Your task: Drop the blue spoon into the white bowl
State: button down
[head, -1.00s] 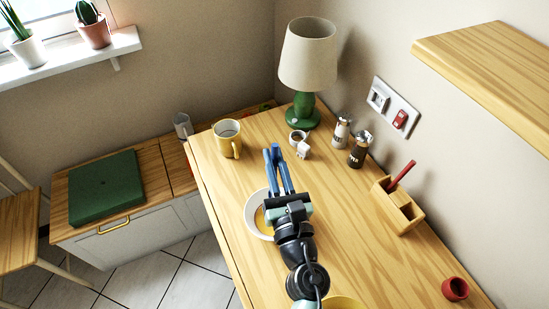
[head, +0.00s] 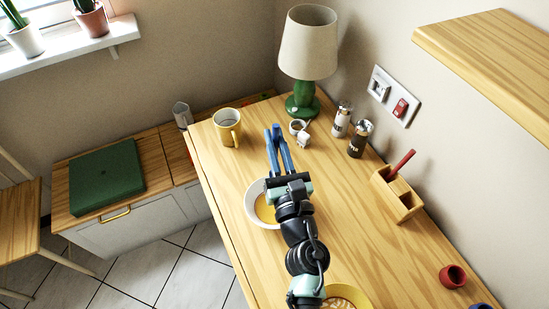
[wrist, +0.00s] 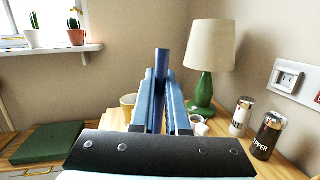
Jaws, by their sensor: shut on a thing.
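My gripper (head: 276,133) reaches forward above the wooden counter, its blue fingers pointing toward the lamp. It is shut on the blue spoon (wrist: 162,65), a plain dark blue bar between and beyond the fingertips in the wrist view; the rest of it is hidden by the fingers. The white bowl (head: 250,208) stands on the counter under and left of my gripper's body. Its inside looks yellowish, and my gripper covers its right side. The fingertips appear beyond the bowl's far rim in the head view. The bowl does not show in the wrist view.
A yellow mug (head: 228,127) stands ahead-left, near the counter's edge. A green lamp (head: 303,103), a small white cup (head: 303,139), and salt (head: 341,120) and pepper (head: 360,139) shakers stand ahead. A wooden holder (head: 396,195) and red cup (head: 453,276) are right. A yellow bowl (head: 362,294) is near.

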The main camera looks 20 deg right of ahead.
jog(key=shift+s+a+f+b, duration=0.1)
jog(key=shift+s+f+b, duration=0.2)
jog(key=shift+f+b, duration=1.15)
jog(key=shift+s+a+f+b, duration=0.15)
jog(key=shift+s+f+b, duration=0.15)
jog(key=shift+f+b, duration=1.1)
jog(key=shift+s+a+f+b, duration=0.1)
jog(key=shift+s+f+b, duration=0.2)
jog(key=shift+f+b, duration=1.15)
jog(key=c, duration=0.8)
grip_release()
jog(key=shift+c, duration=0.2)
jog(key=shift+s, duration=0.1)
jog(key=s+f+b, duration=0.2)
jog(key=s+b, duration=0.1)
jog(key=s, duration=0.9)
jog(key=shift+s+a+b, duration=0.15)
jog(key=shift+s+b, duration=0.15)
jog(key=shift+b, duration=0.05)
